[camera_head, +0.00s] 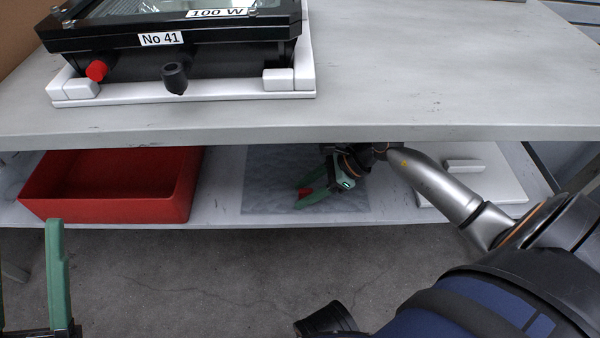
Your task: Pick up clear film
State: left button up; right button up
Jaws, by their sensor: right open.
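The clear film (268,185) looks like a bluish-grey, see-through rectangular sheet lying flat on the lower shelf, under the table top. The table edge may hide its back part. My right gripper (303,199) reaches under the table top from the right and is over the film, its green fingers open. A small red spot shows between or behind the fingers; I cannot tell what it is. Whether the fingertips touch the film is not clear. My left gripper (29,240) is at the lower left, partly cut off, with its green fingers apart and nothing visible between them.
A red bin (118,205) stands left of the film on the lower shelf (222,205). A white panel (490,180) lies to the right. On the table top (420,70), a black floodlight housing (130,65) rests on a white tray (200,90). The table edge overhangs my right gripper.

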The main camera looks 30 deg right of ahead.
grip_shut()
dwell(0.3)
jog(key=shift+r, duration=0.15)
dwell(0.3)
